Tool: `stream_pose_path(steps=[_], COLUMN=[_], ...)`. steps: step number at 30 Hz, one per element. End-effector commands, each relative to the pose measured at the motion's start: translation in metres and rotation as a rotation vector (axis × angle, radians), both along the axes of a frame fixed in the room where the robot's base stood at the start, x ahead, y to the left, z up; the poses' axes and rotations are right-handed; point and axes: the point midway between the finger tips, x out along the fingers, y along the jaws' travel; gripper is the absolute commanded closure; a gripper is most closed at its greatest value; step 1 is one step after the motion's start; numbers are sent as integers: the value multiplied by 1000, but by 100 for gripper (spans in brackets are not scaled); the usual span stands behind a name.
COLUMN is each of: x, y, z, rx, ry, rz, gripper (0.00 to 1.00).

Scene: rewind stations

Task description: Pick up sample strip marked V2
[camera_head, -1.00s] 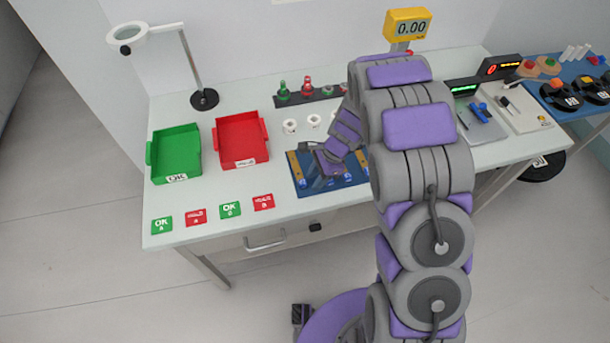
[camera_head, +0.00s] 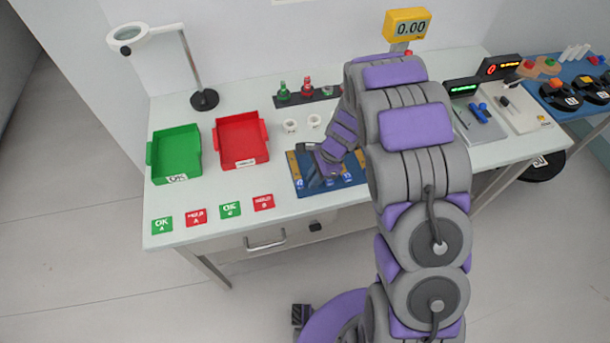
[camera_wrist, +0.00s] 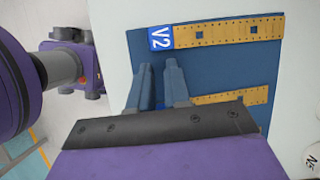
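The sample strip marked V2 (camera_wrist: 225,33) is a yellow perforated strip with a blue V2 label (camera_wrist: 161,38). It lies flat on the blue mat (camera_wrist: 215,68) at the top of the wrist view. The fingertips are just below the label end of V2 in that view, apart from the strip. A second yellow strip (camera_wrist: 245,95) lies below, partly hidden by my gripper. In the head view my gripper (camera_head: 318,172) is over the left part of the mat, hiding most strips.
A green tray (camera_head: 149,155) and a red tray (camera_head: 265,133) stand left of the mat. Green and red cards (camera_head: 230,210) lie along the front edge. White cups (camera_head: 290,126) stand behind the mat. A magnifier lamp (camera_head: 204,99) stands at the back left.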

Motion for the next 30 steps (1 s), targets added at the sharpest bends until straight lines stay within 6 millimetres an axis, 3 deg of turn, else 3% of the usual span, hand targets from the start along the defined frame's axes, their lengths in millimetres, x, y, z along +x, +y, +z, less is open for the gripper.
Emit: stream_pose_path(steps=[10, 22, 30], x=[0, 0, 5], y=[1, -1, -15], z=[0, 5, 44], rx=[-2, -1, 0], ry=[-2, -3, -3], rz=[0, 0, -2], gripper=[43, 43, 43])
